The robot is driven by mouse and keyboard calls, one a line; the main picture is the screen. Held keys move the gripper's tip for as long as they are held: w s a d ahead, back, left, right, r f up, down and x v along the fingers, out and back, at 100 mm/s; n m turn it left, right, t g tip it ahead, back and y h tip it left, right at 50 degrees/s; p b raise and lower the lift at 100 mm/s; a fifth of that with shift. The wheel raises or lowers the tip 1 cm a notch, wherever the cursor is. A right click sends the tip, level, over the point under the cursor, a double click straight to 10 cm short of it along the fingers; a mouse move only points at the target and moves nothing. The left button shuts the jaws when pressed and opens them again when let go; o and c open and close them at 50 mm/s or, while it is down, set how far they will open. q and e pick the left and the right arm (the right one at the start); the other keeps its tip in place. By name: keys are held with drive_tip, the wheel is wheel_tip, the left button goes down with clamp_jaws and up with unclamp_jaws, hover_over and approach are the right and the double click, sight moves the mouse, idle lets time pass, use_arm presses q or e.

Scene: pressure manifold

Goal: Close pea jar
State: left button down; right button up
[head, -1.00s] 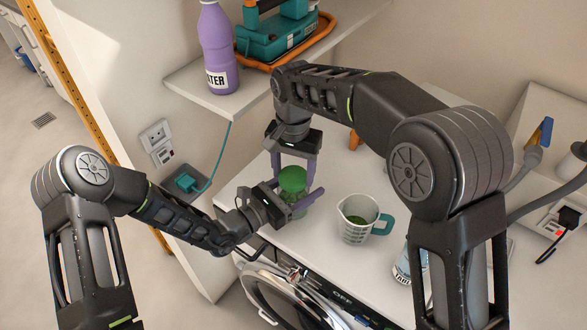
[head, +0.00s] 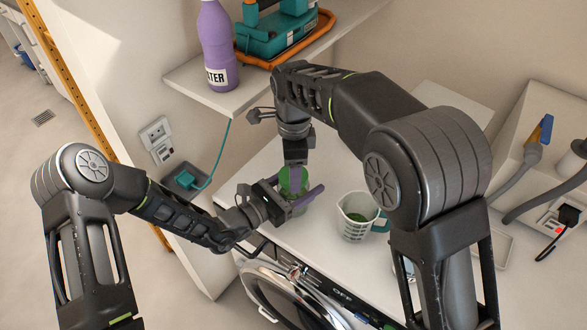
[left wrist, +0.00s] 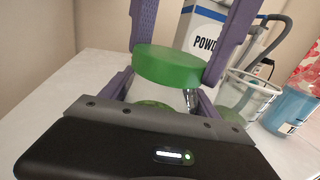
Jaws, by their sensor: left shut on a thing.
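The pea jar is clear glass with green peas showing low inside it in the left wrist view (left wrist: 150,104). Its green lid (head: 293,180) is at the top of the jar; it also shows in the left wrist view (left wrist: 168,66). My left gripper (head: 300,203) comes from the left, with its purple fingers shut around the jar body. My right gripper (left wrist: 174,60) points down from above, its purple fingers against opposite sides of the lid. The lid's lower edge is close to the glass; I cannot tell whether it is fully seated.
A measuring cup (head: 354,222) with green contents stands right of the jar on the white counter (head: 325,172). A powder box (left wrist: 203,30) and a blue container (left wrist: 290,110) show in the left wrist view. A shelf at upper left holds a purple bottle (head: 217,50).

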drive_tip(key=o, duration=1.4)
drive_tip(key=shift+r, duration=2.3)
drive_tip(key=shift+o, duration=0.3)
